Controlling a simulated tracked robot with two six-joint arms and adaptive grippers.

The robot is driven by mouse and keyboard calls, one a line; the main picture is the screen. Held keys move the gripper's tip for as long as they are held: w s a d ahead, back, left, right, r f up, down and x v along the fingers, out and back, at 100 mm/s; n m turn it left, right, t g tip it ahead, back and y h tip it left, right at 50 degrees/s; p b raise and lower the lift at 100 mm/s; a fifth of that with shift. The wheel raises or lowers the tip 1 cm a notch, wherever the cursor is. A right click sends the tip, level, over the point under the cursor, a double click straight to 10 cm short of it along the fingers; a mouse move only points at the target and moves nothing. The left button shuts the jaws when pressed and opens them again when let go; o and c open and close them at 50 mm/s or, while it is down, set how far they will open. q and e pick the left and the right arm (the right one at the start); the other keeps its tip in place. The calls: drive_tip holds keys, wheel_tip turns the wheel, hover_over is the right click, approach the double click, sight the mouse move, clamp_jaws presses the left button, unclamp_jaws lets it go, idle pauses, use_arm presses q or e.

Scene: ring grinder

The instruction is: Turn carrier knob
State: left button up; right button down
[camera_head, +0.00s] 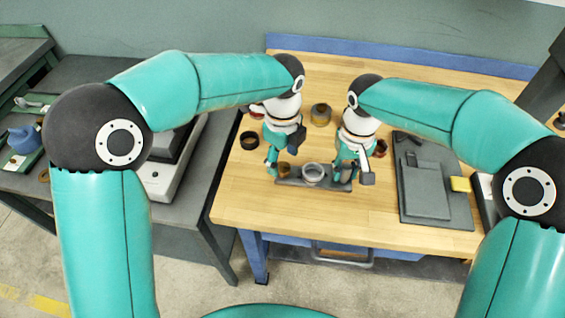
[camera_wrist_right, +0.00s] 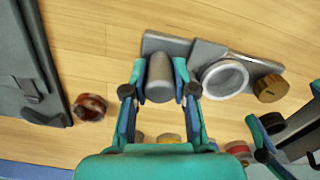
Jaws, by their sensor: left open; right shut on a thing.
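The grey carrier (camera_head: 290,182) lies on the wooden table, with a pale ring (camera_head: 313,173) on its middle; it also shows in the right wrist view (camera_wrist_right: 205,52). A grey cylindrical knob (camera_wrist_right: 160,79) stands at one end of it, and a brass knob (camera_wrist_right: 270,88) at the other. My right gripper (camera_head: 346,180) is shut on the grey knob, with one finger on each side in the right wrist view (camera_wrist_right: 160,90). My left gripper (camera_head: 283,165) is open by the brass end of the carrier. In the head view the grey knob is mostly hidden.
A brass cylinder (camera_head: 320,115) and a dark ring (camera_head: 249,140) stand on the table, and a red-brown ring (camera_wrist_right: 89,107) lies beyond the right gripper. The table's front strip is clear.

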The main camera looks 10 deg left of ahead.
sight(283, 169)
use_arm(q)
drive_tip(key=shift+f, duration=1.45)
drive_tip(key=shift+c, duration=0.2)
drive_tip(key=c, duration=1.1)
